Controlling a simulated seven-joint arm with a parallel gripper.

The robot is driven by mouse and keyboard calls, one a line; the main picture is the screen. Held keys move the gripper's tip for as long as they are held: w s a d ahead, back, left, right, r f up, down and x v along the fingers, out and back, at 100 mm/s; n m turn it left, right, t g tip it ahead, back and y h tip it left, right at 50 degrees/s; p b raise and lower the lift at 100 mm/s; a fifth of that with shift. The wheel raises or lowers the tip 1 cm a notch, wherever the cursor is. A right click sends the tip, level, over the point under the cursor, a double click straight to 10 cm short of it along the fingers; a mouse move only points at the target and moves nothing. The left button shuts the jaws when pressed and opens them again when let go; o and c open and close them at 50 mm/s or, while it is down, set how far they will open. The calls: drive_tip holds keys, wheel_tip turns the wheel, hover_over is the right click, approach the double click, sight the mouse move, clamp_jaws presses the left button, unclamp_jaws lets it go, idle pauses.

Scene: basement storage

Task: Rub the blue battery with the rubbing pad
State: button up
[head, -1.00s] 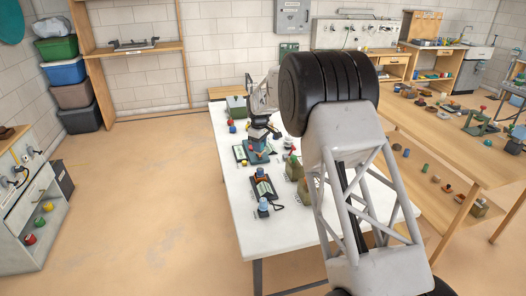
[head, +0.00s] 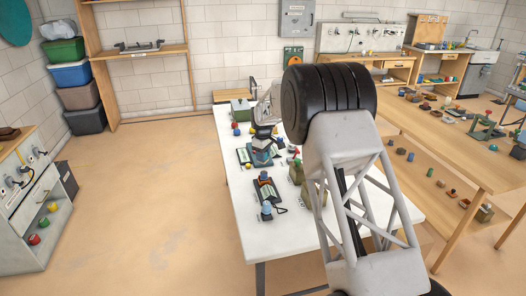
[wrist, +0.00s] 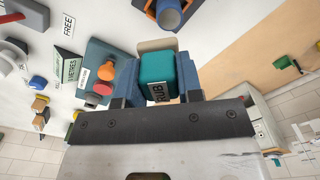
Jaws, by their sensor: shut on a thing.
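My gripper (wrist: 158,85) is shut on a teal block marked RUB, the rubbing pad (wrist: 157,68), held between its two blue fingers. In the head view my gripper (head: 263,150) is small and points down over the white table. A blue cylinder (wrist: 170,14), likely the blue battery, stands in a dark holder with orange edges at the top of the wrist view. It appears apart from the pad. In the head view a blue cylinder (head: 263,176) stands on a dark base nearer the camera than my gripper. The pad's underside is hidden.
A blue-grey board with orange (wrist: 107,72) and red (wrist: 102,88) knobs lies beside the pad. Another blue-topped item (head: 266,208) stands near the table's (head: 275,238) front left edge. Olive containers (head: 297,172) stand to the right. My arm covers the table's right side.

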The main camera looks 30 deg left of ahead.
sight(264, 173)
wheel_tip(264, 173, down, 3)
drive_tip(key=shift+f, duration=0.15)
drive_tip(key=shift+s+d+f, duration=0.3)
drive_tip(key=shift+d+f, duration=0.05)
drive_tip(key=shift+f, duration=0.15)
drive_tip(key=shift+c, duration=0.6)
drive_tip(key=shift+s+d+f, duration=0.15)
drive_tip(key=shift+s+d, duration=0.95)
drive_tip(key=shift+s, duration=0.05)
drive_tip(key=shift+w+a+f, duration=0.15)
drive_tip(key=shift+w+a, duration=0.3)
drive_tip(key=shift+w+a+r, duration=0.15)
drive_tip(key=shift+r, duration=0.05)
drive_tip(key=shift+w+a, duration=0.4)
drive_tip(key=shift+w, duration=0.05)
drive_tip(key=shift+w+a+f, duration=0.2)
drive_tip(key=shift+a, duration=0.05)
drive_tip(key=r, duration=0.3)
drive_tip(key=shift+w+a, duration=0.15)
drive_tip(key=shift+w, duration=0.05)
drive_tip(key=shift+r, duration=2.75)
